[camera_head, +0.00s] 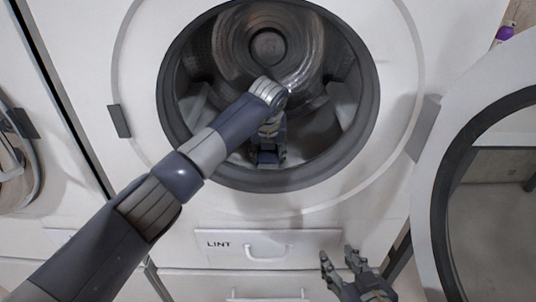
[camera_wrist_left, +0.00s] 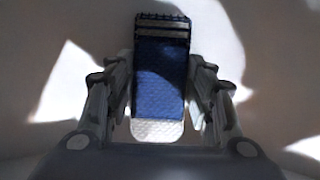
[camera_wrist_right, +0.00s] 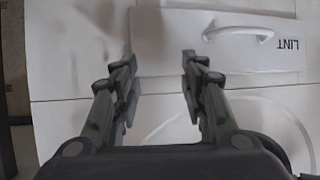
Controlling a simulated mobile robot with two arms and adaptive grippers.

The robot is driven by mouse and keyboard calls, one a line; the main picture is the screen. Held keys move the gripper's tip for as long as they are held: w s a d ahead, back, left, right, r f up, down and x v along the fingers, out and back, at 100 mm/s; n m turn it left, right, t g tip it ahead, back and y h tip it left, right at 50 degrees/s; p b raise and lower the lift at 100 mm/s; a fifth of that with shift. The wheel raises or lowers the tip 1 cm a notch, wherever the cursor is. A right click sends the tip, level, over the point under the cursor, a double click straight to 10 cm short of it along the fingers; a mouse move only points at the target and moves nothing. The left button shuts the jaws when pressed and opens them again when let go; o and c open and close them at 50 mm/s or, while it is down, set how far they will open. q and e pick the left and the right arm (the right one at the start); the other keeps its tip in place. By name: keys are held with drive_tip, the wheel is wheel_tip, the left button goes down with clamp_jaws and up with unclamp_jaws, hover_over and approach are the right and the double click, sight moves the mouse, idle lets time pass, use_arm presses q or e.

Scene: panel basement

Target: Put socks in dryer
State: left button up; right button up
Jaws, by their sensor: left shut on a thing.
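A blue sock (camera_wrist_left: 160,75) with dark striped cuff and a pale end sits between the fingers of my left gripper (camera_wrist_left: 160,100), which is shut on it. In the head view my left arm reaches through the round opening of the dryer (camera_head: 268,183), and the left gripper (camera_head: 268,155) is inside the drum near the lower rim. The sock is hard to make out there. My right gripper (camera_head: 345,268) is open and empty, in front of the machine below the drum. In the right wrist view its fingers (camera_wrist_right: 158,85) stand apart with nothing between them.
The dryer's round door (camera_head: 445,180) stands open on the right. A drawer marked LINT (camera_head: 225,245) with a handle lies below the opening, close to my right gripper. Another machine's round door (camera_head: 15,160) is at the left. A purple item (camera_head: 504,33) is at the top right.

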use_arm(q)
drive_tip(key=shift+f, duration=0.1)
use_arm(e)
drive_tip(key=shift+w+r, duration=0.1)
drive_tip(key=shift+r, duration=0.05)
use_arm(q)
drive_tip(key=o, duration=1.1)
drive_tip(key=shift+o, duration=0.2)
use_arm(e)
drive_tip(key=shift+a+r, duration=0.1)
use_arm(q)
drive_tip(key=p+v, duration=0.2)
drive_tip(key=v, duration=1)
use_arm(e)
drive_tip(key=s+d+f+g+h, duration=0.1)
drive_tip(key=s+d+f+g, duration=0.2)
drive_tip(key=s+f+g, duration=0.2)
drive_tip(key=s+f, duration=0.2)
drive_tip(key=s, duration=0.1)
drive_tip(key=shift+s+d+f+g, duration=0.15)
drive_tip(key=shift+s+d+g, duration=0.05)
drive_tip(key=shift+s+g, duration=0.2)
use_arm(q)
drive_tip(key=shift+s, duration=0.1)
use_arm(e)
drive_tip(key=shift+s, duration=0.1)
